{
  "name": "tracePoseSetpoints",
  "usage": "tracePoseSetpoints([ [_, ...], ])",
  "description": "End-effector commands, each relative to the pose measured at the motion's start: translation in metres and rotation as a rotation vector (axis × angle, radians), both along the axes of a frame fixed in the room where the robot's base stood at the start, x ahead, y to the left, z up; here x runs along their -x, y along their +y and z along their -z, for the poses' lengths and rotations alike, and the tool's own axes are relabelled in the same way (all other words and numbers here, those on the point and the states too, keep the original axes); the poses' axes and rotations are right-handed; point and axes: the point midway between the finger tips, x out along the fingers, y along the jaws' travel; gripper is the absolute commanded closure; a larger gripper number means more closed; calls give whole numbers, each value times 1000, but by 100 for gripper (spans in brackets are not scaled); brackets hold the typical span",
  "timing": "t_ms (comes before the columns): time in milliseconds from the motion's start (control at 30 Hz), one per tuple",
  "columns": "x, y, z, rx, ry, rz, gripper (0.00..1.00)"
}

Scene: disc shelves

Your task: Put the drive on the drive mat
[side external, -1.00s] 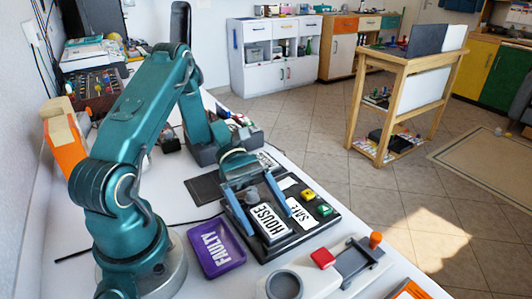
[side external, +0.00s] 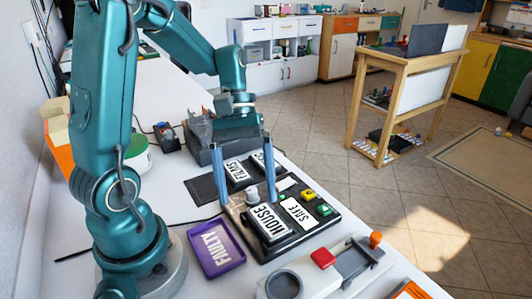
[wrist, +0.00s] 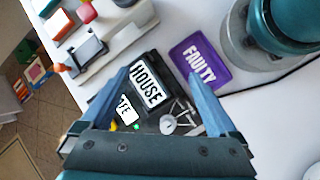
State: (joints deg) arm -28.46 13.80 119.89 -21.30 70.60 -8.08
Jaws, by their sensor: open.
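Farther back, FILMS (side external: 237,172) and a partly hidden labelled block (side external: 260,158) lie by a flat dark mat (side external: 203,188). I cannot tell for certain which block is the drive. My gripper (side external: 246,197) is open and empty, pointing down above the back of the tray, near a pale round knob (side external: 252,193). In the wrist view, my left finger partly covers SAFE (wrist: 126,112).
A purple FAULTY tray (side external: 215,262) is left of the dark tray. A grey fixture with a red block (side external: 323,257) stands in front. A grey bin (side external: 205,147) is at the back. Small green and yellow pieces (side external: 308,197) sit on the tray's right.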

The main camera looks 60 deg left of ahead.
Motion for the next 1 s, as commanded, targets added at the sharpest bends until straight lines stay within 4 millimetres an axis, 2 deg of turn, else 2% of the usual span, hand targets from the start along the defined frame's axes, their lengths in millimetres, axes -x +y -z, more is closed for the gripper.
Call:
tracePoseSetpoints([
  [300, 26, -16, -34, -350, -416, 413, 5],
  [600, 38, -21, -54, -562, -755, 671, 5],
  [667, 39, -21, -56, -582, -789, 695, 5],
  [700, 39, -21, -57, -591, -805, 704, 0],
  [1000, 40, -21, -58, -602, -823, 717, 0],
])
